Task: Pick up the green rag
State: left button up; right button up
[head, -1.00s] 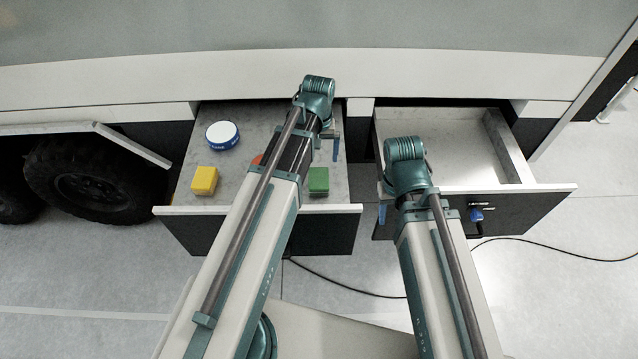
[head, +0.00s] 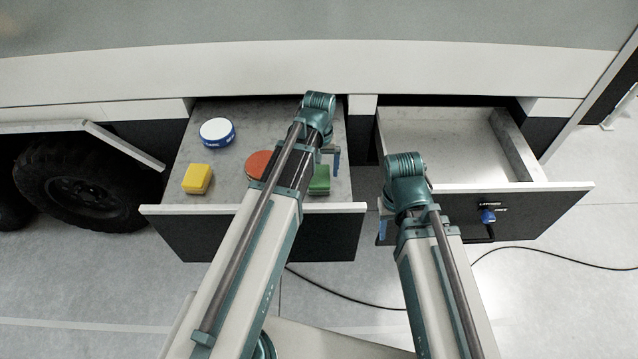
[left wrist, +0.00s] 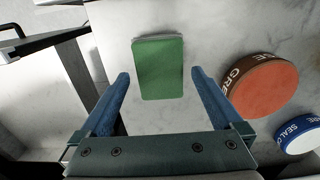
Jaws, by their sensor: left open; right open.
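The green rag (head: 319,180), a small folded block, lies on the floor of the open left drawer (head: 253,209), near its front right corner. In the left wrist view the rag (left wrist: 159,68) lies flat just beyond the fingertips and between their lines. My left gripper (left wrist: 158,76) is open and empty above it, with a blue finger on each side; in the head view its fingers (head: 336,156) are partly hidden by the arm. My right gripper (head: 487,215) is open in front of the right drawer, its fingers near the drawer front.
A red-orange round tin (head: 259,164) stands close to the rag, partly behind my left arm. A blue and white round tin (head: 217,132) and a yellow block (head: 197,178) are further left in the drawer. The right drawer (head: 530,188) is open and looks empty. A cable lies on the floor.

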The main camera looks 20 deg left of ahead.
aim_at(319, 175)
pick_arm(q)
notch_tip(319, 175, down, 3)
jog(key=shift+f+b, duration=0.2)
jog(key=shift+b, duration=1.05)
jog(key=shift+r, duration=0.1)
jog(key=c, duration=1.2)
